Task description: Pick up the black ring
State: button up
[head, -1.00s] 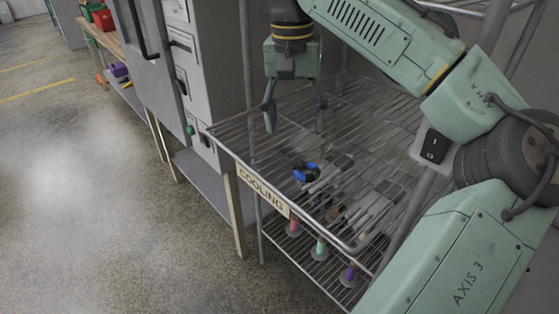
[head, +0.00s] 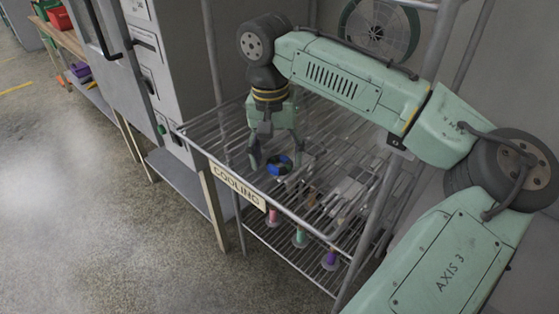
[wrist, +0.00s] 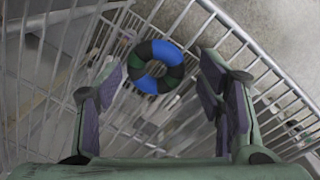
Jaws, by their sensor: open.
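The black ring (wrist: 149,84) has blue segments and lies on the wire shelf. In the head view, the ring (head: 283,170) is near the shelf's front edge, just below my gripper (head: 276,160). My gripper is open, with its fingers pointing down. In the wrist view, my gripper (wrist: 160,82) has one finger on each side, with the ring between and slightly beyond them. Clear gaps show on both sides, and nothing is held. I cannot tell the exact height of the fingertips above the shelf.
The wire shelf (head: 318,112) has a raised front rail with a COOLING sign (head: 237,186). Pale items (head: 349,190) are right of the ring. A lower shelf holds several coloured pieces (head: 300,238). A rack post (head: 372,225) stands right, a grey cabinet (head: 172,75) left.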

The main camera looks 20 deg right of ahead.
jog(key=shift+f, duration=0.2)
jog(key=c, duration=0.9)
jog(key=shift+c, duration=0.3)
jog(key=shift+r, duration=0.1)
